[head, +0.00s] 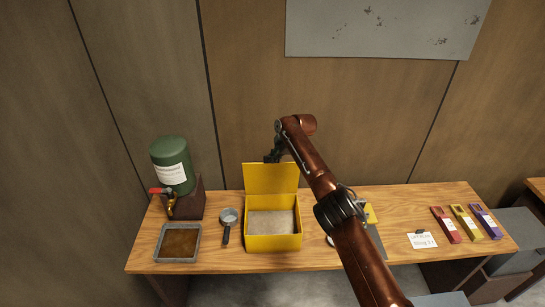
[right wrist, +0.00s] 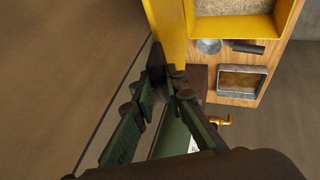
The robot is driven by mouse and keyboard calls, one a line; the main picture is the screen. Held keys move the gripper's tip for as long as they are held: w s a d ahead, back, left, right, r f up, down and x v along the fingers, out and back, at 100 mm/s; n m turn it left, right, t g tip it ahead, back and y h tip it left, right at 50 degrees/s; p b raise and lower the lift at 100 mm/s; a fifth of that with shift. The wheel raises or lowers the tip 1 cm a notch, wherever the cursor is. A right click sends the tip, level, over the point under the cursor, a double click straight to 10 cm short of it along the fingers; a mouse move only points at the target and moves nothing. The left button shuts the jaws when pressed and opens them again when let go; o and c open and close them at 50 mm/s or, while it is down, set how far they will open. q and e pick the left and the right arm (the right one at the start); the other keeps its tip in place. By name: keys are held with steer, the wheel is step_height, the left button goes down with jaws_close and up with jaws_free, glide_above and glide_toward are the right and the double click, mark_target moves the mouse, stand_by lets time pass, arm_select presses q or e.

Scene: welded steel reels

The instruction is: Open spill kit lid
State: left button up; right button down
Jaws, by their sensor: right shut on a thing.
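The yellow spill kit (head: 272,243) stands on the wooden table with its lid (head: 271,179) raised roughly upright at the back. Its inside shows a pale, grainy fill (head: 272,222). My right gripper (head: 270,158) is at the lid's top edge and partly hidden behind my arm. In the right wrist view my right gripper (right wrist: 166,76) is shut on the lid, whose yellow panel (right wrist: 168,30) runs up from the fingers. The box's open front part (right wrist: 262,28) shows beside it. My left gripper is not in view.
On the table (head: 330,203) to the left stand a green drum (head: 170,160) with a tap, a grey tray (head: 178,243) of brown liquid and a small grey pan (head: 229,217). At right lie a tag (head: 422,240) and red (head: 446,224), yellow (head: 467,222) and purple (head: 486,221) holders.

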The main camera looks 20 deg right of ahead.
steer(key=shift+f, duration=0.15)
steer(key=c, duration=2.3)
jaws_free()
steer(key=shift+a, duration=0.1)
steer(key=shift+o, duration=1.1)
steer(key=shift+w+a, duration=0.1)
steer(key=shift+w, duration=0.15)
steer(key=shift+s+d, duration=0.1)
steer(key=shift+d, duration=0.1)
steer(key=shift+s, duration=0.1)
